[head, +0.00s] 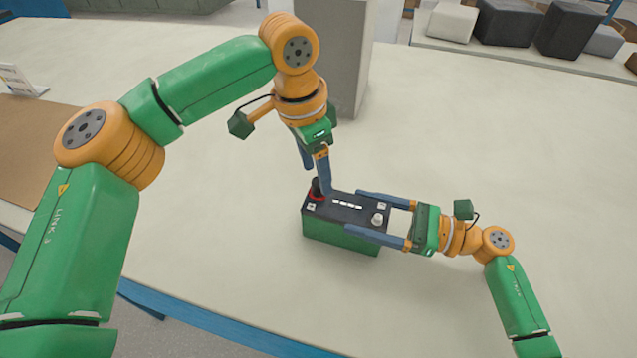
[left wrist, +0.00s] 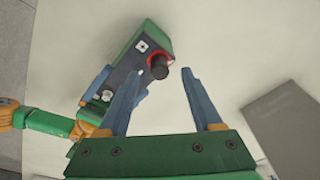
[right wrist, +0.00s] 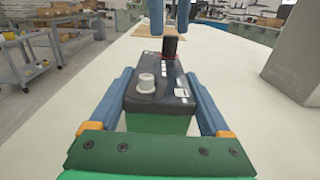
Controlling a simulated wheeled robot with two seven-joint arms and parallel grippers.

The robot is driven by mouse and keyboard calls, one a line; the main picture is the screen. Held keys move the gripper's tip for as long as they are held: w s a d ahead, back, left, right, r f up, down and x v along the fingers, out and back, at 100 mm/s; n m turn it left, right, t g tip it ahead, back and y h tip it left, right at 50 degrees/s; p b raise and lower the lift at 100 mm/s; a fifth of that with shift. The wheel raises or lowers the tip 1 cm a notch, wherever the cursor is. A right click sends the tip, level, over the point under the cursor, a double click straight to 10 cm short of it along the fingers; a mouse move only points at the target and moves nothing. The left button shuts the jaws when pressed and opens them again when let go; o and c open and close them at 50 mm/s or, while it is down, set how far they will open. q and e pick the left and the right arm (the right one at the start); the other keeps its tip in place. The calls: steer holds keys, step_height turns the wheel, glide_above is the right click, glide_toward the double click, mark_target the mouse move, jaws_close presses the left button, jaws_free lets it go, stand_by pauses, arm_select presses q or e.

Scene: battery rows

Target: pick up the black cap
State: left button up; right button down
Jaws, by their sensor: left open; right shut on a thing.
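The black cap (left wrist: 159,69) stands at one end of the battery's top, with a red ring around its base. It also shows in the right wrist view (right wrist: 170,46) and, partly covered, in the head view. My left gripper (head: 318,188) points down at the cap and is open. In the left wrist view its fingers (left wrist: 163,77) are spread, with the cap between and just beyond the tips, apart from them. The battery (head: 340,237) is green with a black top and a pale post (right wrist: 146,83) at the other end. My right gripper (head: 381,219) is shut on the battery's sides.
The battery stands on a wide pale table (head: 480,140). A grey pillar (head: 345,60) rises behind my left gripper. A brown board (head: 30,150) lies at the left, and dark and white blocks (head: 505,22) stand at the back right. The table around the battery is clear.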

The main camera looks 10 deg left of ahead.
mark_target(317, 181)
arm_select(q)
steer(key=shift+w+d+f, duration=0.1)
steer(key=shift+f, duration=0.75)
jaws_close()
steer(key=shift+r, duration=0.1)
step_height(317, 181, up, 10)
steer(key=c, duration=0.9)
jaws_free()
jaws_close()
steer(key=shift+r, duration=0.55)
